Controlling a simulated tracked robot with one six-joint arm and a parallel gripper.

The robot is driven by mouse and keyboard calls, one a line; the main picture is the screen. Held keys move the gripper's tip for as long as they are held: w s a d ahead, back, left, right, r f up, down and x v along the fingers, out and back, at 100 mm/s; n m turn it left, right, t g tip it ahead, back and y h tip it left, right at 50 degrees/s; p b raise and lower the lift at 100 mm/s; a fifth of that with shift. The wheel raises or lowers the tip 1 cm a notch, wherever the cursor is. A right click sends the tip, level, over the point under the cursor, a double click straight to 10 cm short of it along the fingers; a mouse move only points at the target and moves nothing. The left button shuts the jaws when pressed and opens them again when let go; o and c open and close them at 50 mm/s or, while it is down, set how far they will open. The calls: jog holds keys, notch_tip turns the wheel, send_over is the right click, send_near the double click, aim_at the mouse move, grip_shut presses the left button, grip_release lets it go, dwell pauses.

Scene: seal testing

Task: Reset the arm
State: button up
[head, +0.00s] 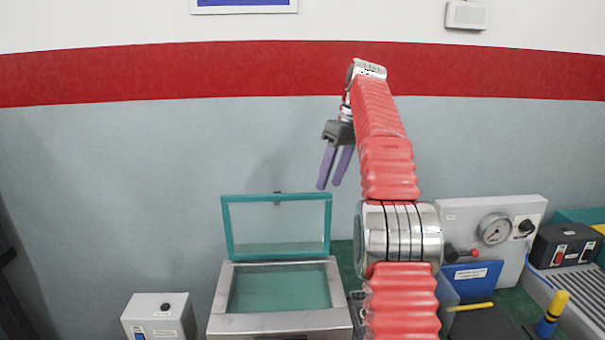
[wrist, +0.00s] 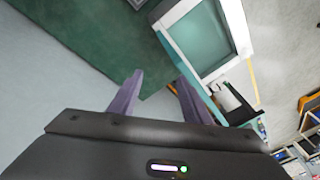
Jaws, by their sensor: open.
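My gripper (head: 331,185) hangs in the air in the head view, to the upper right of a test chamber, with its two purple fingers pointing down and apart. It is open, with nothing between the fingers. In the wrist view the gripper's fingers (wrist: 157,86) also stand apart and empty. My arm, in a red ribbed sleeve, rises upright and bends over at the top. The metal chamber (head: 280,324) has a teal-framed transparent lid (head: 226,228) that stands open. The chamber also shows in the wrist view (wrist: 235,22), beyond the fingers.
A grey control box (head: 160,318) stands left of the chamber. At right are a gauge panel (head: 460,215), a blue bin (head: 472,277), a black switch box (head: 560,248) and a yellow-and-blue tool (head: 552,312). The air around the gripper is clear.

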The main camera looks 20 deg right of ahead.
jog(key=shift+a, duration=0.15)
jog(key=s+a+r+m+t+h, duration=0.2)
jog(key=s+a+m, duration=0.1)
jog(key=s+a, duration=1.1)
jog(key=s+a+f+t, duration=0.1)
jog(key=s+a+f, duration=0.3)
jog(key=s+f, duration=0.4)
jog(key=s+a+f+m+t+h, duration=0.1)
jog(key=s+a+f, duration=0.4)
jog(key=s+f, duration=0.3)
jog(key=s, duration=0.3)
jog(key=shift+f, duration=0.35)
jog(key=shift+w+a, duration=0.1)
jog(key=shift+c, duration=0.6)
